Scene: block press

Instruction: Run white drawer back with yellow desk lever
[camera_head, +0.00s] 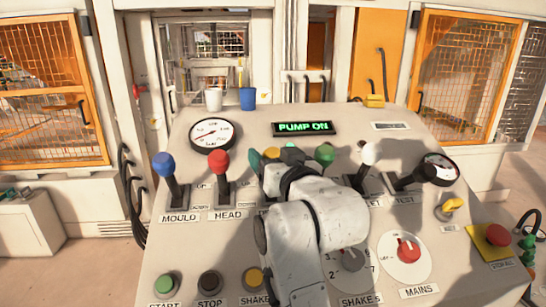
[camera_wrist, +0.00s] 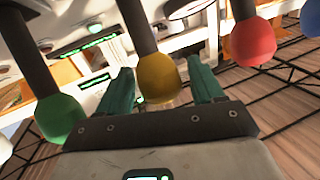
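The yellow desk lever's round knob (camera_wrist: 158,77) hangs between the two teal fingers of my gripper (camera_wrist: 160,66) in the wrist view, with a gap showing on both sides. In the head view the yellow knob (camera_head: 271,153) just shows beside a teal finger, and my arm hides its shaft and label. My gripper (camera_head: 274,157) is open around or just short of the knob; I cannot tell the exact depth. I cannot make out the white drawer for certain in either view.
The red lever (camera_head: 219,162) and blue lever (camera_head: 164,164) stand to the left, the green lever (camera_head: 325,154) close on the right, then a white lever (camera_head: 371,154). A lit display (camera_head: 304,128) reads PUMP ON. White and blue cups stand at the desk's back edge.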

